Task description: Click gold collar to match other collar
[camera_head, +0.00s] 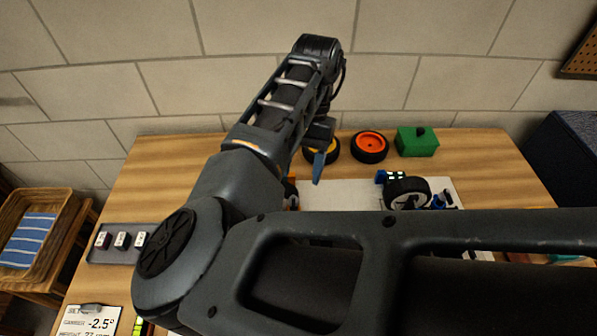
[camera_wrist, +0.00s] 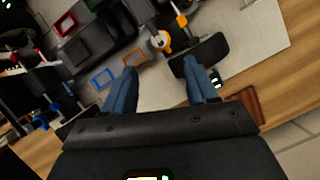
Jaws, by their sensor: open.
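My gripper (camera_wrist: 161,72) is open, with its two blue fingers spread and nothing between the tips. A gold-orange collar-like ring (camera_wrist: 161,40) lies just beyond the fingertips in the wrist view, on the dark car (camera_wrist: 95,45); it looks apart from both fingers. I cannot tell its exact setting. A matching other collar cannot be made out. In the head view, one blue finger of my gripper (camera_head: 319,166) points down above the left part of the white board (camera_head: 345,195). My arm hides much of the car there; a wheel (camera_head: 407,192) shows at its right.
An orange-rimmed wheel (camera_head: 369,147), a yellow-rimmed wheel (camera_head: 322,150) and a green box (camera_head: 417,142) stand at the table's back. A grey tray (camera_head: 112,257) is at left. A clipboard sheet (camera_head: 92,321) reads camber -2.5°. A brown block (camera_wrist: 246,106) lies near the gripper.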

